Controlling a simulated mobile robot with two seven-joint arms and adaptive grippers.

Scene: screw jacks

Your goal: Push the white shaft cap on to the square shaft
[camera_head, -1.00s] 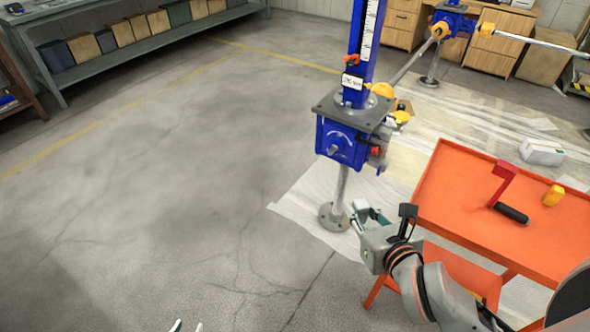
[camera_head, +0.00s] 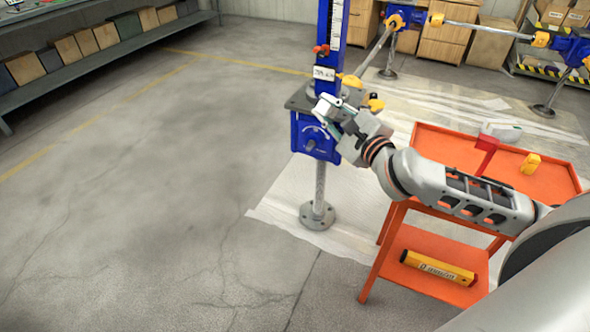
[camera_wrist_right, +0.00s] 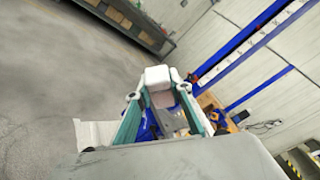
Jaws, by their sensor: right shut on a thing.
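My right gripper (camera_head: 328,112) is at the blue jack box (camera_head: 317,140), in front of its upper right part. In the wrist view it is shut on the white shaft cap (camera_wrist_right: 158,78), a pale block between the two fingertips. In the head view the cap is hard to tell from the light fingers. A short grey stub (camera_head: 311,146) shows on the box's front face. I cannot tell whether it is the square shaft. The gripper hides the box's right side. I cannot tell whether cap and shaft touch. My left gripper is out of view.
An orange cart (camera_head: 455,137) stands to the right, under my right arm, with a yellow piece (camera_head: 531,163) on top and a yellow bar (camera_head: 438,268) on its lower shelf. The jack's column (camera_head: 319,185) stands on a round foot. The floor to the left is clear.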

